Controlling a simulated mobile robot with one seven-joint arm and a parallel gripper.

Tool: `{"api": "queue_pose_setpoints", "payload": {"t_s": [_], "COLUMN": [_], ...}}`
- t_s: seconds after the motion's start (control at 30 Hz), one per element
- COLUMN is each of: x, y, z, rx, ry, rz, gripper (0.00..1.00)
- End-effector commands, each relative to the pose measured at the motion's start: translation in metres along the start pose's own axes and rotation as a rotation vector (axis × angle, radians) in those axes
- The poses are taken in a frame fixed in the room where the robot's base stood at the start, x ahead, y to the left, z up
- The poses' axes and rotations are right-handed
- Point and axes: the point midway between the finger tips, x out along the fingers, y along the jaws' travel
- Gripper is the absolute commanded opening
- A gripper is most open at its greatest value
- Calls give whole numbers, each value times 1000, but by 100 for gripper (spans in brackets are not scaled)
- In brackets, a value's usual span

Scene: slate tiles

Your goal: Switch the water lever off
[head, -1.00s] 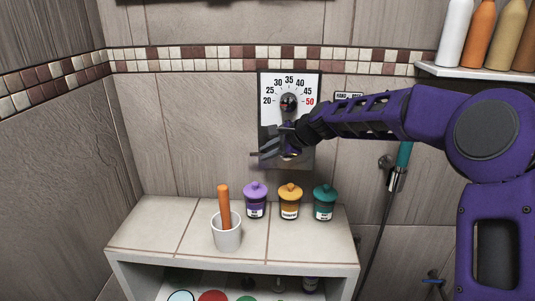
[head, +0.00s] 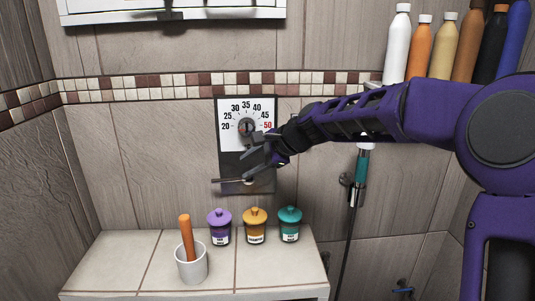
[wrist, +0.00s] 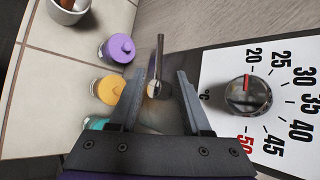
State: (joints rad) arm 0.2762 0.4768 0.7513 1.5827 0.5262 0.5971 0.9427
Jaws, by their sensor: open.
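The water lever (head: 228,180) is a thin metal bar on the dark lower part of the wall panel. It lies about level in the head view, pointing left from its round pivot. In the wrist view the lever (wrist: 160,58) appears between my fingertips. My gripper (head: 252,155) is open in front of the panel, just above the lever in the head view. In the wrist view my gripper (wrist: 161,74) has a finger on each side of the lever, with gaps showing. I cannot tell whether the fingertips reach its depth.
A temperature dial (head: 247,127) sits above the lever, close to my gripper. Purple (head: 220,228), yellow (head: 255,226) and teal (head: 290,225) jars and a white cup (head: 191,264) stand on the tiled ledge below. Several bottles line a shelf at upper right.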

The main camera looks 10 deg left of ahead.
Motion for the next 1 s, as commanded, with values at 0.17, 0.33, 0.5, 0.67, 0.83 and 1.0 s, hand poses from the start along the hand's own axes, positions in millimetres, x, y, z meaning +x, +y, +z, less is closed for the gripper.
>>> {"api": "queue_pose_setpoints", "payload": {"t_s": [0.17,0.33,0.5,0.67,0.83,1.0], "x": [-43,-68,-78,-79,-79,-66], "y": [-1,0,0,0,1,26], "z": [-1,-1,0,0,-1,-27], "rx": [0,-1,0,0,-1,-54], "ry": [5,3,0,-1,2,103], "rz": [-2,0,0,1,2,65], "gripper": [48,48,48,48,48,48]}}
